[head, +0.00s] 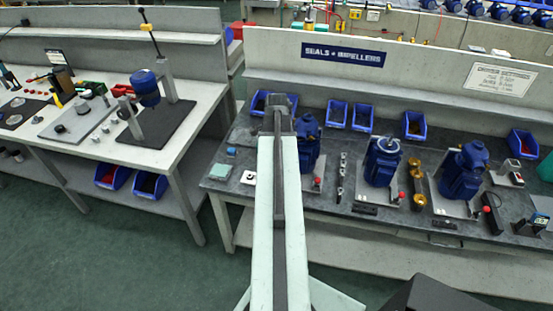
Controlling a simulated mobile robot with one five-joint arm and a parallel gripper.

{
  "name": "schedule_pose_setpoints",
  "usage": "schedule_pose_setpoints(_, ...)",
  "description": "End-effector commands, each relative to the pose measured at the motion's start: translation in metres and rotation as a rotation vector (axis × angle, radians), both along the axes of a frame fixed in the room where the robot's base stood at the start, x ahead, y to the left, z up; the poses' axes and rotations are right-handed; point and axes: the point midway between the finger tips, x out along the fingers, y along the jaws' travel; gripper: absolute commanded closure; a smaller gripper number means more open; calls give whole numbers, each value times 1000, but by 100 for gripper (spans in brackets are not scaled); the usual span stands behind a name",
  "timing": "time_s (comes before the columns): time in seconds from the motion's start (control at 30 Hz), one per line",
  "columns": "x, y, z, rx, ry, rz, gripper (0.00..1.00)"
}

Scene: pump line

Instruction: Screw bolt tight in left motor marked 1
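Three blue motors stand in a row on the dark bench top (230,165). The left motor (309,135) is partly hidden behind my arm; no number 1 can be read on it. The middle motor (382,160) and the right motor (463,170) stand clear to its right, on grey plates. My arm reaches up the middle of the head view. My gripper (280,104), at the arm's far end, shows as a grey shape beside the left motor's upper left. Its fingers cannot be made out, nor whether it touches the motor. No bolt can be made out.
Blue bins (337,114) stand along the back of the bench under the SEALS + IMPELLERS sign (343,54). Small tools, including a brass-coloured part (418,182), lie between the motors. A second bench (175,150) with a press is at left. Green floor is clear between.

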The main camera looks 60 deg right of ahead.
Motion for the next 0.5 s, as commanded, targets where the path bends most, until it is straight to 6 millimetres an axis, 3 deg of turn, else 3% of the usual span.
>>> schedule_pose_setpoints(0.5, 1, 0, -5, 0, 0, 1, 100)
